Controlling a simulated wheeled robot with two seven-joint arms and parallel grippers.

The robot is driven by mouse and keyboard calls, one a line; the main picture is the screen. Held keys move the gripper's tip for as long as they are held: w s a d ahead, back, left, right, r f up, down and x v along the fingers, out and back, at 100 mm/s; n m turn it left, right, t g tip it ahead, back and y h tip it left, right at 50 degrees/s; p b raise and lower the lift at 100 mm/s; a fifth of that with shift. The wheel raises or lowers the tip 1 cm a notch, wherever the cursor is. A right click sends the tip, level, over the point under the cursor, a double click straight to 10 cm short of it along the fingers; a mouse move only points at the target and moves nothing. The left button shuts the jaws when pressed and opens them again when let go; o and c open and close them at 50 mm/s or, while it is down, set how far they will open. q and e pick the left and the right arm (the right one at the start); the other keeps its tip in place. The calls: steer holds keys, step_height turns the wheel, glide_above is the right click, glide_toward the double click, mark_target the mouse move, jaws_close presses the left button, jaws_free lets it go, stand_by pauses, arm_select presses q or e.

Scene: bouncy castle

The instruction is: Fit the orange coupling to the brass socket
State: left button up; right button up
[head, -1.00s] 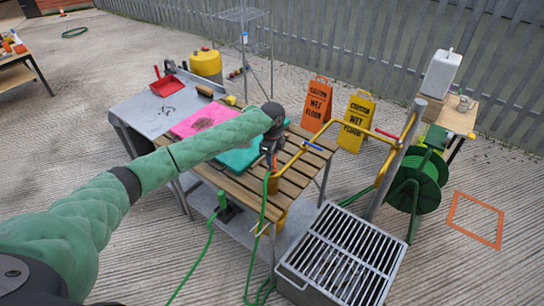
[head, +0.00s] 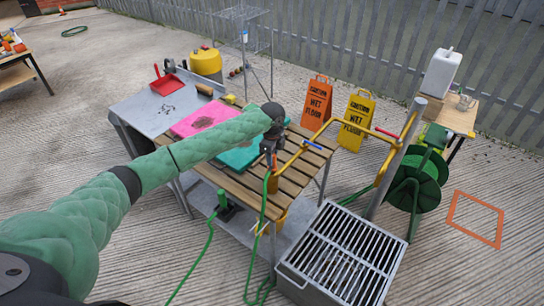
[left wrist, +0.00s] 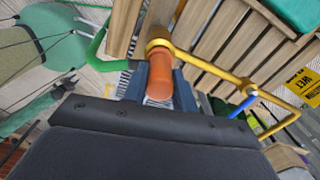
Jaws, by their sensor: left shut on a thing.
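My left gripper (head: 271,158) is over the slatted table's front part, its fingers pointing down. In the left wrist view its two fingers (left wrist: 161,88) are shut on the orange coupling (left wrist: 160,78) from both sides. The brass socket (left wrist: 158,46) is the yellow-brass pipe end right at the coupling's far end in the wrist view. They look lined up and very close; I cannot tell whether the coupling is seated. My right gripper is out of view.
The brass pipe (head: 322,128) runs from the grey post (head: 397,160) and carries a blue lever (head: 312,145). A metal grate box (head: 340,255) stands in front, a green hose reel (head: 418,183) at right. Two wet-floor signs (head: 317,102) stand behind the table.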

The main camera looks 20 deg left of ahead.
arm_select(q)
steer(key=shift+f, duration=1)
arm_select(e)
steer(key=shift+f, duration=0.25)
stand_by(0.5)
arm_select(q)
steer(key=o, duration=1)
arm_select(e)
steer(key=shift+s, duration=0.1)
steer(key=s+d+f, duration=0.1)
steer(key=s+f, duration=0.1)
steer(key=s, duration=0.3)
arm_select(q)
steer(key=shift+r+b, duration=0.8)
step_height(320, 180, up, 5)
steer(key=shift+f+b, duration=0.15)
steer(key=shift+b, duration=0.95)
steer(key=shift+r, duration=0.7)
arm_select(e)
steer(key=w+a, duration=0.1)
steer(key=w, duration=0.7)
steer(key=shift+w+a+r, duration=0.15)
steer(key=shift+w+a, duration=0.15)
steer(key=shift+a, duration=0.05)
